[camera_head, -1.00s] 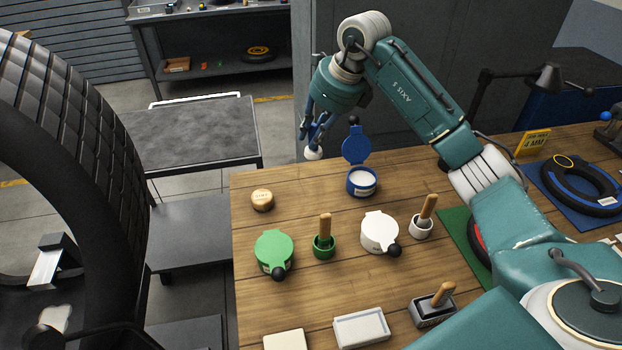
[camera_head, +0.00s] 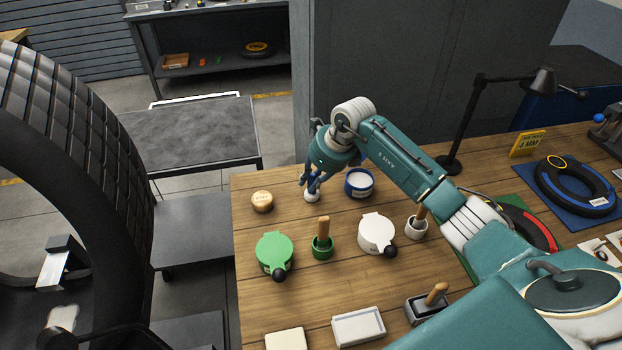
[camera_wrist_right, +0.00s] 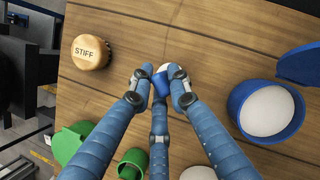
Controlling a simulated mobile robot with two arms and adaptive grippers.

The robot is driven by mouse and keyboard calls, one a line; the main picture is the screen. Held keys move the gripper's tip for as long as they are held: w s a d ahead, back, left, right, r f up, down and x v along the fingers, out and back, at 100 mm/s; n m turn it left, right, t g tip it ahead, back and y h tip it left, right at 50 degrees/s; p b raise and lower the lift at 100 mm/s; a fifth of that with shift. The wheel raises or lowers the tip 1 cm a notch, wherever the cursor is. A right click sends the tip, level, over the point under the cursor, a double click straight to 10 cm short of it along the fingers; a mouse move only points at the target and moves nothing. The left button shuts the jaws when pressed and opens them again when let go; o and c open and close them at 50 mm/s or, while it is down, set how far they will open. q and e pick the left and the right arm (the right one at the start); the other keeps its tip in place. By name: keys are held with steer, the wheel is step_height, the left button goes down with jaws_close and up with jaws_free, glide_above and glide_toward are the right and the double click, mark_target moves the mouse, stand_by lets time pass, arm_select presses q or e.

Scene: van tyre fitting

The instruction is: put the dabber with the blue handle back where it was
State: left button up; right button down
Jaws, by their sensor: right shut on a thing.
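My left gripper is not in view.
In front are a green lidded pot (camera_head: 274,251), a green cup (camera_head: 322,252) and a white cup (camera_head: 416,232) holding wooden handles, and a white lidded pot (camera_head: 377,232). A black lamp (camera_head: 465,125) stands behind the arm.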

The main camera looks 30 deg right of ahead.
steer(key=c, duration=1.6)
jaws_free()
steer(key=shift+f, duration=0.1)
steer(key=shift+c, duration=0.2)
steer(key=shift+r, duration=0.2)
steer(key=shift+s+d+r, duration=0.1)
steer(key=shift+r, duration=0.2)
steer(key=b+v, duration=0.2)
steer(key=v, duration=0.9)
steer(key=shift+b, duration=0.35)
steer(key=shift+s, duration=0.2)
